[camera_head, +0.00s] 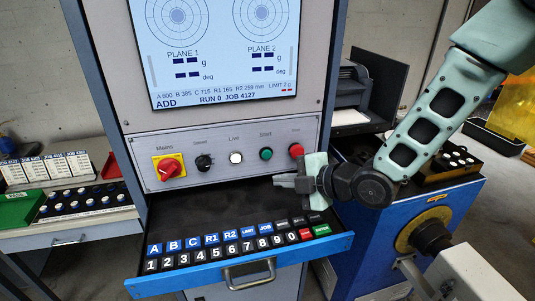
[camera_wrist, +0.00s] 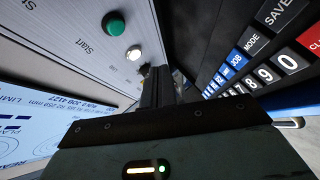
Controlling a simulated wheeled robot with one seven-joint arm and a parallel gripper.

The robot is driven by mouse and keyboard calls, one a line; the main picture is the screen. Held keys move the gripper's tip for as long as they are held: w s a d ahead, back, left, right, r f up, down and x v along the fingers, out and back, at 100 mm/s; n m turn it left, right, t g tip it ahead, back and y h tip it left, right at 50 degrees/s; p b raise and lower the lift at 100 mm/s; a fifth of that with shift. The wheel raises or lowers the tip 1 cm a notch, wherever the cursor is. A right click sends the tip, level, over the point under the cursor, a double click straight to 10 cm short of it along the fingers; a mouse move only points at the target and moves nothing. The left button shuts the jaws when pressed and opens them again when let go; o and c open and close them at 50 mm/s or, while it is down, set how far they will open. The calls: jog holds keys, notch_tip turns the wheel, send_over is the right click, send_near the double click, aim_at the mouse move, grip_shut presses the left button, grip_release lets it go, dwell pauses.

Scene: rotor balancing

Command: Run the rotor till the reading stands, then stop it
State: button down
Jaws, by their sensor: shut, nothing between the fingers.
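The control panel (camera_head: 220,150) stands upright, with a red Mains switch (camera_head: 170,167), a black knob (camera_head: 203,162), a white button or lamp (camera_head: 236,157), a green Start button (camera_head: 266,154) and a red button (camera_head: 296,150). The screen (camera_head: 225,45) shows dashes under both planes, "RUN 0 JOB 4127" and "ADD". My gripper (camera_head: 280,182) is shut and empty, pointing left just below the green and red buttons, apart from them. In the wrist view its dark fingers (camera_wrist: 158,86) lie beside the green button (camera_wrist: 113,24). I cannot clearly make out the rotor.
A pulled-out keyboard drawer (camera_head: 240,268) lies below my gripper. A blue machine (camera_head: 375,252) with a brass-coloured flange (camera_head: 428,233) stands at right. A printer (camera_head: 350,90) stands behind.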

aim_at(266, 154)
jog(key=w+a+p, duration=0.1)
jog(key=w+a, duration=0.1)
jog(key=w, duration=0.5)
jog(key=shift+w, duration=0.1)
dwell(2.0)
jog(key=shift+w+a, duration=0.1)
jog(key=shift+w, duration=0.25)
